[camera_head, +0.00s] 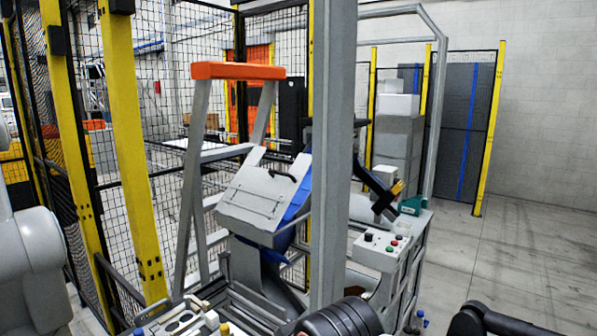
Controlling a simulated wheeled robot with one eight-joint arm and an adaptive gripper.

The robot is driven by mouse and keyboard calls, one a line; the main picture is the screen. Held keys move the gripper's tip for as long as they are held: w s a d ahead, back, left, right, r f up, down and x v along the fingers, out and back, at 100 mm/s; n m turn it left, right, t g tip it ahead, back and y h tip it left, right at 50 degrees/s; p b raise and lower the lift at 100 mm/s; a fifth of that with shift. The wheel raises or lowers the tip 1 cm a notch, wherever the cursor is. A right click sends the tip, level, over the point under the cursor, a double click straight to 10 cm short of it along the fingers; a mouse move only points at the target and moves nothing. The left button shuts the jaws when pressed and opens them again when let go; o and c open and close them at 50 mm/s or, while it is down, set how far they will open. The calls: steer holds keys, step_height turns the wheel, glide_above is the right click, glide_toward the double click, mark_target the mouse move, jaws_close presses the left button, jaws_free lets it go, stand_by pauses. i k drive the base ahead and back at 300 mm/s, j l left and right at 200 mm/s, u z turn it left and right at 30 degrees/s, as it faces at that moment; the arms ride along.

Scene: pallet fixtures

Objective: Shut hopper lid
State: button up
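The hopper lid (257,196) is a light grey panel with a dark curved handle (286,177) near its upper right edge. It sits tilted on the blue hopper body (297,207), left of a thick grey post. The post hides part of the hopper's right side. From this angle I cannot tell how far the lid stands from its rim. I cannot make out my gripper or its fingertips. Nothing is seen touching the lid or its handle.
The grey post (332,150) stands just right of the lid. A grey frame with an orange top bar (238,71) stands behind it. A control box with buttons (383,250) is at right. Yellow-posted mesh fencing (128,140) is at left. Floor (530,250) is clear at right.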

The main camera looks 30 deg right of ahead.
mark_target(259, 197)
steer(key=i+l+z, duration=0.1)
steer(key=l, duration=0.25)
steer(key=i+l+z, duration=0.1)
steer(key=l, duration=0.2)
steer(key=i+l+z, duration=0.1)
steer(key=l, duration=0.25)
steer(key=i+l+z, duration=0.1)
steer(key=l, duration=0.2)
